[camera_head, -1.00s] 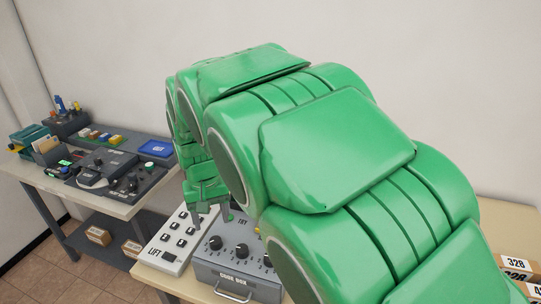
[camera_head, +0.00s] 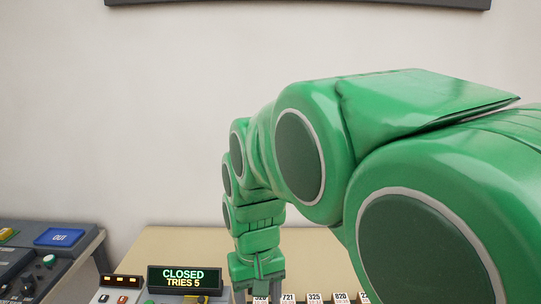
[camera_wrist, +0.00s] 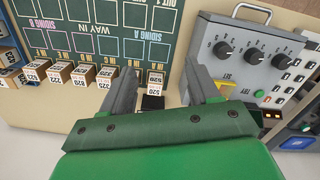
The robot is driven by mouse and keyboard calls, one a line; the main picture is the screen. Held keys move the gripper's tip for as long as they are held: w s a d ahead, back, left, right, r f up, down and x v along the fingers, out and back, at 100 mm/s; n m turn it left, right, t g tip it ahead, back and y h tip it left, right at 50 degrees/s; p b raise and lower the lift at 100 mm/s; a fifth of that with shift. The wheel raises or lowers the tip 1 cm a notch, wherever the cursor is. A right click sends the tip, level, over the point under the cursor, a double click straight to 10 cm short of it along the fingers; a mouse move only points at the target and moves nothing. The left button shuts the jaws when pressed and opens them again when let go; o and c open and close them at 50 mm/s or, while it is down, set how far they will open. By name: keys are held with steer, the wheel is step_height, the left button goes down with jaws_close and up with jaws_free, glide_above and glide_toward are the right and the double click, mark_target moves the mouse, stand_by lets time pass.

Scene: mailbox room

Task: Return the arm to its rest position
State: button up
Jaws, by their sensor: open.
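My green arm (camera_head: 310,150) fills much of the head view, bent over with its wrist hanging down. My gripper (camera_head: 264,290) points down at the bottom edge there, over the tan table (camera_head: 190,245), with its fingertips cut off or hidden. In the wrist view my gripper (camera_wrist: 158,70) is open, its two grey fingers well apart. A small box marked 520 (camera_wrist: 155,82) shows between the fingers in that picture; I see no finger touching it.
A code box (camera_wrist: 240,65) with knobs stands beside the fingers. Its display (camera_head: 184,279) reads CLOSED, TRIES 5. Several numbered boxes (camera_wrist: 60,73) line a dark siding board (camera_wrist: 110,30). A blue OUT tray (camera_head: 58,237) is on the left bench.

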steer(key=s+d+f+m+g, duration=0.1)
steer(key=s+d+f+m, duration=0.1)
steer(key=s+d, duration=1.5)
steer(key=shift+s+d+f+m, duration=0.15)
steer(key=shift+s+d+m, duration=0.05)
steer(key=shift+s+m, duration=0.6)
steer(key=shift+w, duration=0.1)
